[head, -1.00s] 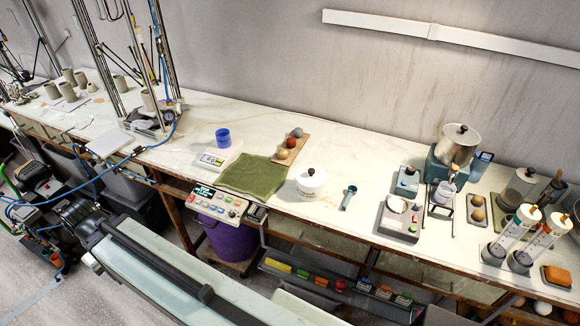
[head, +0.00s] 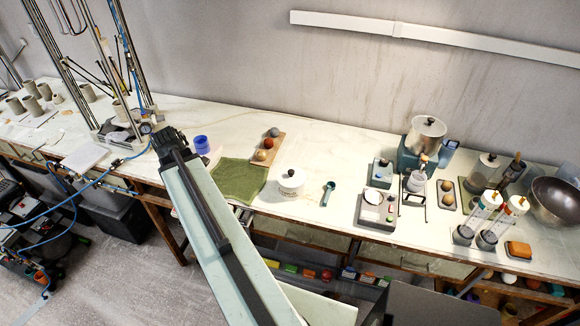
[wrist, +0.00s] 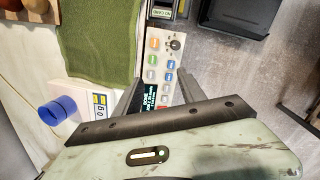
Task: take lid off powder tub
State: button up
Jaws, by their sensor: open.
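The powder tub (head: 291,187) is a small white round pot on the table in the head view. Its white lid (head: 291,175) is on it, with a black knob on top. My gripper (wrist: 157,88) is open and empty in the wrist view, its two dark fingers over the button panel (wrist: 165,60) at the table's front edge. In the head view my arm reaches up over the front edge, its end left of the tub and apart from it. The tub is out of the wrist view.
A green cloth (head: 238,180) lies left of the tub, with a blue cup (head: 201,145) behind my arm's end. A board with several balls (head: 268,143) is behind. A teal scoop (head: 328,192) lies right of the tub. A scale (wrist: 80,98) shows in the wrist view.

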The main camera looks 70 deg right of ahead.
jog(key=s+d+r+n+g+p, duration=0.1)
jog(key=s+d+r+n+p, duration=0.3)
jog(key=s+d, duration=0.9)
send_near(290, 171)
jog(key=shift+g+h, duration=0.3)
jog(key=shift+g, duration=0.1)
jog(key=b+x, duration=0.2)
jog(key=x, duration=0.1)
jog(key=b+x, duration=0.6)
jog(key=shift+w+a+f, duration=0.2)
jog(key=shift+w+a, duration=0.05)
jog(key=shift+a, duration=0.05)
jog(key=shift+r, duration=0.15)
jog(key=shift+c, duration=0.3)
grip_shut()
